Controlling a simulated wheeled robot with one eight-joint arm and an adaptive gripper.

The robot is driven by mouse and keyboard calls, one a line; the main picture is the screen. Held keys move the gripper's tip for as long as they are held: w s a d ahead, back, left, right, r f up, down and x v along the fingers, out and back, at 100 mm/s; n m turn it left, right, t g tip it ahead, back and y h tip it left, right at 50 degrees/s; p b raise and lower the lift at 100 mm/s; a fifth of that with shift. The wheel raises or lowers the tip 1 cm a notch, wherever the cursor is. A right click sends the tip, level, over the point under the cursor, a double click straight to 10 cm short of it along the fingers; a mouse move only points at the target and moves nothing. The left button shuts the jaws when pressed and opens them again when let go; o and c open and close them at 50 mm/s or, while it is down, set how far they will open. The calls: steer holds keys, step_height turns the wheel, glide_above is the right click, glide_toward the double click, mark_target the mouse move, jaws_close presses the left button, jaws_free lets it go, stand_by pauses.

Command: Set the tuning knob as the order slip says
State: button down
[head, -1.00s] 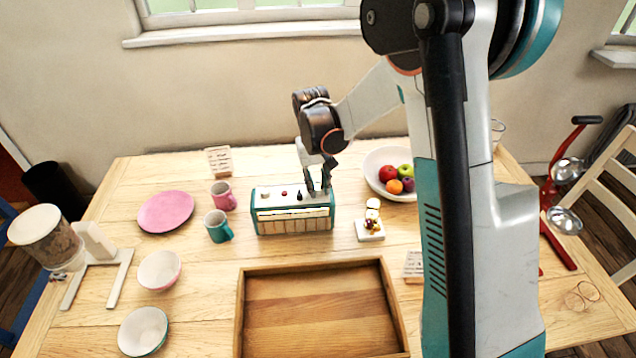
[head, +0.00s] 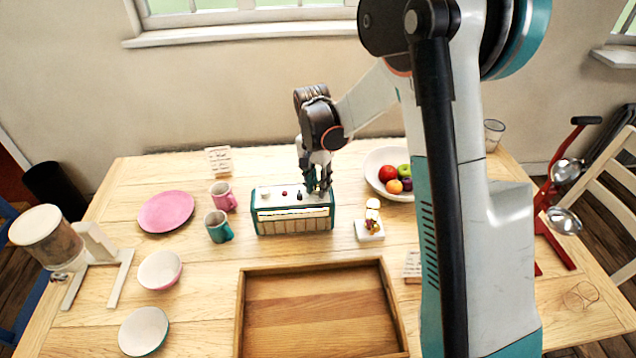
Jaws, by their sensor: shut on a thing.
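A teal radio (head: 293,211) with a cream top and a pale slatted front stands on the table behind the wooden tray. On its top, from the left, are a pale knob (head: 265,196), a red button (head: 284,194) and a small dark lever (head: 299,195). My gripper (head: 319,190) points down at the right end of the radio's top and is shut on the tuning knob there. The fingers hide most of that knob, so its setting cannot be read.
A wooden tray (head: 241,315) lies in front of the radio. A pink mug (head: 222,196) and a teal mug (head: 217,226) stand left of it. A fruit bowl (head: 376,161) and a small figure on a white base (head: 369,230) are close on the right.

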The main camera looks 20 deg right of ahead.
mark_target(316, 186)
steer(key=shift+m, duration=0.3)
steer(key=c, duration=1.3)
jaws_free()
steer(key=r, duration=1.2)
steer(key=shift+w+a, duration=0.25)
steer(key=shift+f, duration=0.1)
